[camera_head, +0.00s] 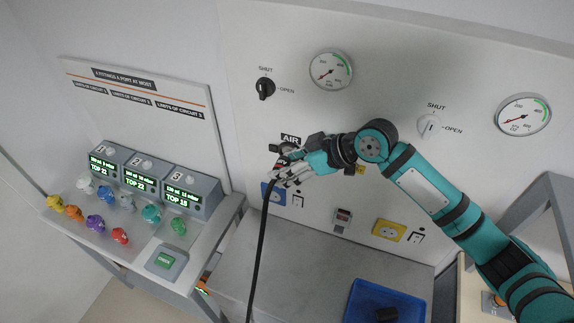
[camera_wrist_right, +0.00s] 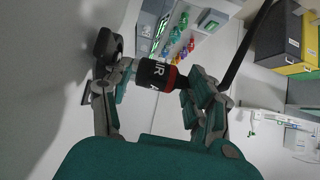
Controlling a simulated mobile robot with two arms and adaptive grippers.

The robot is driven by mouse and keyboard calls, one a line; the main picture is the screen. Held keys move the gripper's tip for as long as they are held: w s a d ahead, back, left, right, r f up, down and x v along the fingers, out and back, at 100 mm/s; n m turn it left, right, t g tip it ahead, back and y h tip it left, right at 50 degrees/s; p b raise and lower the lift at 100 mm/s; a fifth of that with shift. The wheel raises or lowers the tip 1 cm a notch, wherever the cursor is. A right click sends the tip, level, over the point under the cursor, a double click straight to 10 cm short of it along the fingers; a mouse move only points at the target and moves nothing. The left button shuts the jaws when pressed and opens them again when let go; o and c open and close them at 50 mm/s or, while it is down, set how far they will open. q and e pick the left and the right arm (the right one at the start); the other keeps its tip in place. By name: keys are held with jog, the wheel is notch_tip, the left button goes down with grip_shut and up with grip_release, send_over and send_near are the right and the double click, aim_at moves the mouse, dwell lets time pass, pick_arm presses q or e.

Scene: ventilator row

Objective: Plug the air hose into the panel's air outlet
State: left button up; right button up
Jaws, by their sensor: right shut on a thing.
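The wall panel (camera_head: 390,95) carries a label reading AIR (camera_head: 291,138). The dark round air outlet (camera_head: 287,149) sits under that label, partly hidden by my right gripper (camera_head: 287,174). In the right wrist view the outlet (camera_wrist_right: 106,45) stands out from the wall. My right gripper (camera_wrist_right: 160,85) is shut on the air hose's plug (camera_wrist_right: 158,75), a black body with white lettering and a red ring. The plug's pale nose points at the outlet and is close to it; I cannot tell whether they touch. The black hose (camera_head: 263,240) hangs down from the gripper. My left gripper is not in view.
A black knob (camera_head: 265,88) and a gauge (camera_head: 331,71) are above the outlet. Blue (camera_head: 273,193) and yellow (camera_head: 389,231) sockets sit below. A blue tray (camera_head: 362,302) lies on the grey worktop (camera_head: 300,262). Numbered displays and coloured connectors stand on the left table.

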jog(key=shift+s+a, duration=0.35)
jog(key=shift+s, duration=0.5)
jog(key=shift+s+a, duration=0.35)
jog(key=shift+s, duration=0.55)
jog(key=shift+s+a, duration=0.35)
jog(key=shift+s, duration=0.5)
jog(key=shift+f, duration=0.1)
